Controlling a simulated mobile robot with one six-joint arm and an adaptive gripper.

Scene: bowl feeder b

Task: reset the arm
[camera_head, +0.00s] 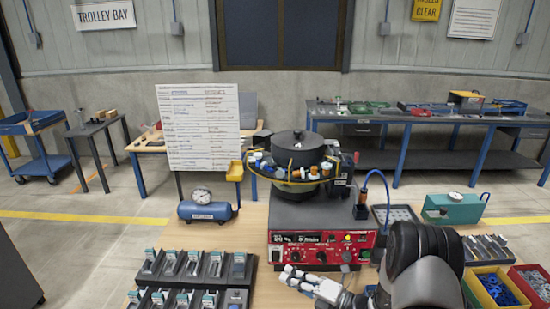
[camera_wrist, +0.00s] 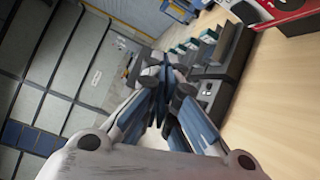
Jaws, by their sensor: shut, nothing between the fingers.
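My gripper (camera_head: 292,277) is low in the head view, in front of the red control box and to the right of the black racks. In the wrist view my gripper (camera_wrist: 166,72) has its fingers together, with nothing between them. My dark arm reaches in from the lower right of the head view and hides part of the bench behind it. The wrist view is tilted, with the racks (camera_wrist: 222,62) beyond the fingertips and bare wooden bench to the right.
The bowl feeder (camera_head: 300,150) stands on its red control box (camera_head: 310,252). A blue air tank (camera_head: 206,212) and racks (camera_head: 192,268) stand left. A teal box (camera_head: 453,208), yellow bin (camera_head: 492,290) and red bin (camera_head: 532,284) are right. Bare bench lies left of the control box.

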